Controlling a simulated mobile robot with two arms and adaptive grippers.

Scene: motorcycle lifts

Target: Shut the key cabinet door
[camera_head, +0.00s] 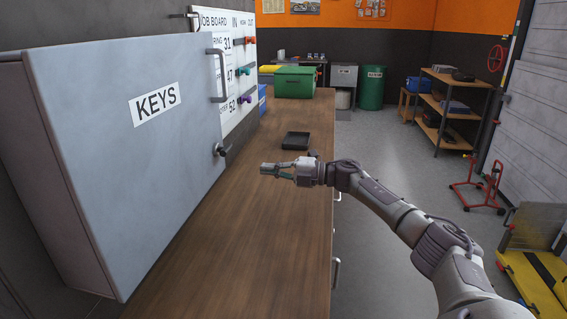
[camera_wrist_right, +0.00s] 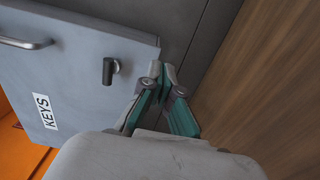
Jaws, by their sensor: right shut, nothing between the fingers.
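The grey key cabinet door (camera_head: 120,170) fills the left of the head view, with a KEYS label, a bar handle and a dark latch knob (camera_head: 222,150) along its right edge. My right gripper (camera_head: 268,170) is shut and empty, over the bench to the right of the door, pointing left. In the wrist view its fingertips (camera_wrist_right: 160,72) appear beside the door's corner; contact is unclear. My left gripper is not in view.
The wooden bench top (camera_head: 235,255) runs under the cabinet, mostly clear. A black tray (camera_head: 296,140) lies beyond my right gripper. A job board (camera_head: 240,55) is on the wall, and a green box (camera_head: 295,83) stands at the bench's far end.

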